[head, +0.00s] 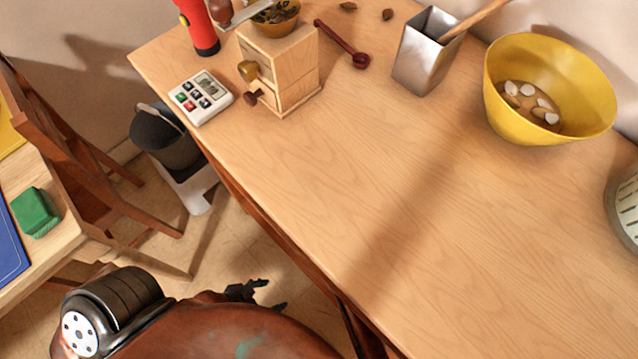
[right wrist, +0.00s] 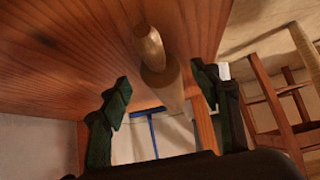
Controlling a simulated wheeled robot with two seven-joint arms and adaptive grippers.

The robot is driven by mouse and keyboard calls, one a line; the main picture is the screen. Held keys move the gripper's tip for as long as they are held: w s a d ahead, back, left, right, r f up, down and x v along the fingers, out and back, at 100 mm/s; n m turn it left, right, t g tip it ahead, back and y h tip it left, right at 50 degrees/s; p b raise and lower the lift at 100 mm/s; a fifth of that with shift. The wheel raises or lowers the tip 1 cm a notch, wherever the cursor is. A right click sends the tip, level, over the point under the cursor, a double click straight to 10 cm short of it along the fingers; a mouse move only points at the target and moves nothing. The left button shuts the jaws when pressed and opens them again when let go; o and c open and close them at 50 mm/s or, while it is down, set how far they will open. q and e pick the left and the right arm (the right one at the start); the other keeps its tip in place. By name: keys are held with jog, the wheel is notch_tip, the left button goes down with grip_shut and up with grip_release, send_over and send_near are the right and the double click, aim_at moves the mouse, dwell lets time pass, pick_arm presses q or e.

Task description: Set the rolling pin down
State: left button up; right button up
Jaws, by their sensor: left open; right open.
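The table (head: 400,210) has a wide clear middle. On it stand a yellow bowl (head: 510,115) with shell-like pieces, a metal holder (head: 422,60), a wooden grinder (head: 290,70), a timer (head: 200,97) and a dark red spoon (head: 343,42). A chair (head: 90,180) stands left.

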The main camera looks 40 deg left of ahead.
jog(key=shift+s+d, duration=0.1)
jog(key=shift+d, duration=0.8)
jog(key=s+r+m, duration=0.1)
jog(key=s+d+r+m+t+y, duration=0.1)
jog(key=s, duration=0.1)
jog(key=s+d+r+m, duration=0.1)
jog(key=s+m, duration=0.1)
jog(key=shift+s+r+t, duration=0.15)
jog(key=shift+r+t, duration=0.1)
jog(key=shift+t, duration=0.05)
pick_arm(q)
jog(key=shift+d+r, duration=0.15)
jog(key=shift+r, duration=0.1)
pick_arm(e)
jog(key=s+d+r+m+t+h, duration=0.1)
jog(key=s+d+m, duration=0.3)
jog(key=d, duration=0.8)
jog(key=s+d+m+t+h, duration=0.1)
jog(key=s+d+m+h, duration=0.2)
jog(key=s+d, duration=0.4)
jog(key=s+d+r+m+t+h, duration=0.1)
jog(key=s+d+m+h, duration=0.2)
jog(key=d, duration=1.5)
jog(key=s+m, duration=0.2)
jog(key=s, duration=0.1)
jog(key=shift+s+d+r+m+t, duration=0.15)
jog(key=shift+s+r+m+t, duration=0.15)
jog(key=shift+s+m, duration=0.1)
pick_arm(q)
jog(key=shift+s, duration=0.1)
